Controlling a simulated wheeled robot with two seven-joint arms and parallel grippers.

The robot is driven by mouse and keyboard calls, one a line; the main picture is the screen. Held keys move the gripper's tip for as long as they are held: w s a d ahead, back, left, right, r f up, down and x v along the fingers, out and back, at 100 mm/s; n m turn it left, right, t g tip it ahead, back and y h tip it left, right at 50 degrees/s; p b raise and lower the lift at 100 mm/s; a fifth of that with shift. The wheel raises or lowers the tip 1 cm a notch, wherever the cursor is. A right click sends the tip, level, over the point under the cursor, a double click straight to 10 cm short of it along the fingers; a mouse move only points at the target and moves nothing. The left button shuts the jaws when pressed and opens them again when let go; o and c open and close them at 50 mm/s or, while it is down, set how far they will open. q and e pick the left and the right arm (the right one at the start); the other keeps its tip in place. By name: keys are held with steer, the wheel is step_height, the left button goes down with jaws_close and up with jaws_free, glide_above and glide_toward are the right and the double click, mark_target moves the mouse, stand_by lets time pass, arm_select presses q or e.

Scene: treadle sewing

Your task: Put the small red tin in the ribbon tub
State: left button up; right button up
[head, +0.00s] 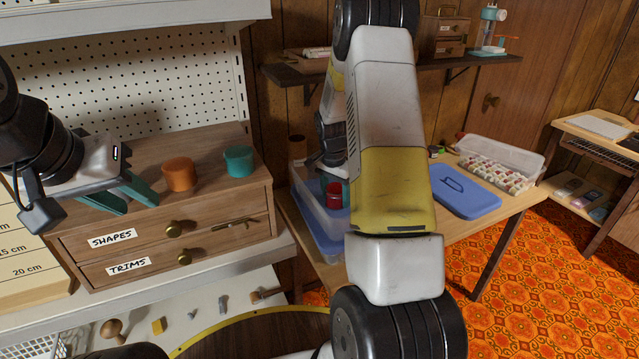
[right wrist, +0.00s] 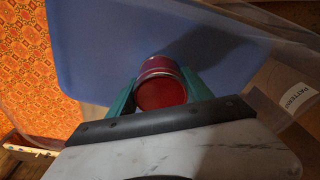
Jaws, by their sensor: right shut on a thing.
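The small red tin (head: 334,196) is a short cylinder with a pale metal rim. It also shows in the right wrist view (right wrist: 161,92), between the teal fingers of my right gripper (right wrist: 163,84), which is shut on it. A clear tub (head: 307,205) stands on the wooden table, partly hidden by my right arm; no ribbon label is readable. The tin is at this tub, over a blue surface (right wrist: 95,50); whether it touches the bottom I cannot tell. My left gripper (head: 130,200) is open and empty at the drawer chest, left of the orange tin.
An orange tin (head: 180,175) and a teal tin (head: 239,161) stand on the drawer chest (head: 215,205). A blue lid (head: 466,194) lies on the table beside a clear box (head: 530,160) of thread spools. A wall shelf (head: 470,62) hangs above. My right arm blocks the middle.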

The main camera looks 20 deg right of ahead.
mark_target(333, 191)
steer(key=o, duration=1.3)
steer(key=r, duration=0.8)
steer(key=a+r, duration=0.1)
steer(key=r, duration=0.3)
steer(key=shift+s+a, duration=0.1)
steer(key=shift+s, duration=0.3)
steer(key=s+a+r+n+t+y, duration=0.1)
steer(key=s+a+r+n+t, duration=0.2)
steer(key=s+r, duration=0.5)
steer(key=s+a+r+n, duration=0.2)
steer(key=s+a+n, duration=0.1)
steer(key=s, duration=0.3)
steer(key=s+a+r+n+t+y, duration=0.1)
steer(key=s+a+r+n, duration=0.2)
steer(key=s, duration=0.3)
steer(key=s+a+r+n+t+y, duration=0.1)
steer(key=s+a+r+n, duration=0.1)
steer(key=s, duration=0.4)
steer(key=shift+s+a+r+n, duration=0.2)
steer(key=shift+a+r, duration=0.1)
steer(key=shift+a, duration=0.1)
steer(key=shift+s+a+r+n, duration=0.2)
steer(key=shift+a+r, duration=0.1)
steer(key=shift+a, duration=0.1)
